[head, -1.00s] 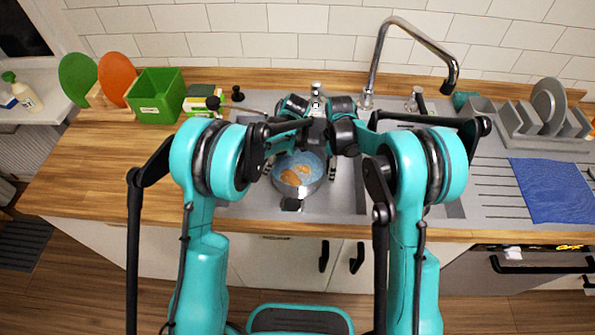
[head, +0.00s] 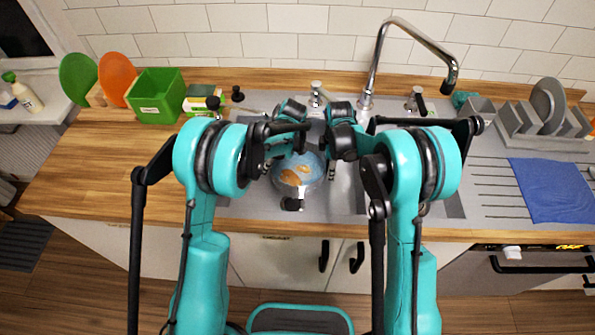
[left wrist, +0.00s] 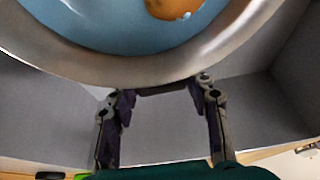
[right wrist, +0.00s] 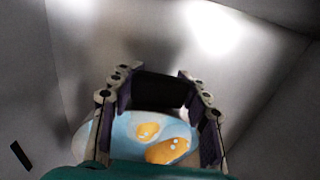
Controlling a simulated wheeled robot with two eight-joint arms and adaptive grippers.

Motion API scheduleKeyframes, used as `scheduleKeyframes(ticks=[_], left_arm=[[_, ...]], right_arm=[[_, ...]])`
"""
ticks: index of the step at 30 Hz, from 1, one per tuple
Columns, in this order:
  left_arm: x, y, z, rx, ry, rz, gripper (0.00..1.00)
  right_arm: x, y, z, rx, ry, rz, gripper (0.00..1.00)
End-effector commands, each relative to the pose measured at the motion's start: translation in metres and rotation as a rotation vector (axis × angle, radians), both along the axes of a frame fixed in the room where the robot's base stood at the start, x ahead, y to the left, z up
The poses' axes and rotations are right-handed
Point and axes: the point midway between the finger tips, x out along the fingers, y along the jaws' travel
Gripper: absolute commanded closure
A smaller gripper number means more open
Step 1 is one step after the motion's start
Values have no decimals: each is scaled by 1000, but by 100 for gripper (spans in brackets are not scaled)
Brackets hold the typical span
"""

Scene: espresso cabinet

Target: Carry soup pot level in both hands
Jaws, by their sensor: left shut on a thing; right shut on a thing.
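The soup pot (head: 309,187) is a silvery round pot with blue soup and orange pieces, seen between my forearms over the left part of the sink. A black part, apparently a handle, shows at its front. My left gripper (head: 268,168) is at the pot's left side; my right gripper (head: 331,170) is at its right. In the left wrist view, my left fingers (left wrist: 163,125) flank a dark grip below the pot's rim (left wrist: 150,72). In the right wrist view, my right fingers (right wrist: 160,105) flank a dark grip, with blue soup and orange pieces showing between them. The exact contacts are partly hidden.
A tall faucet (head: 385,50) rises behind the sink. A green bin (head: 157,97) and orange and green boards stand on the back left counter. A dish rack (head: 540,125) and blue cloth (head: 553,190) are at the right. The left wooden counter (head: 110,165) is clear.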

Motion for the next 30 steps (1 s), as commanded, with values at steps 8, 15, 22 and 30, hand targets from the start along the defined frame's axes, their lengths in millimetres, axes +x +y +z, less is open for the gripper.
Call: scheduleKeyframes(ticks=[8, 15, 22, 30], left_arm=[[0, 0, 0, -1, 0, 0, 100], [0, 0, 7, -1, 0, -1, 100], [0, 0, 27, 0, 0, -1, 100], [0, 0, 58, 0, 0, -1, 100]], right_arm=[[0, 0, 0, 1, 1, 0, 100], [0, 0, 7, 1, 0, 0, 100], [0, 0, 27, 1, 0, 0, 100], [0, 0, 58, 1, 0, 0, 100]])
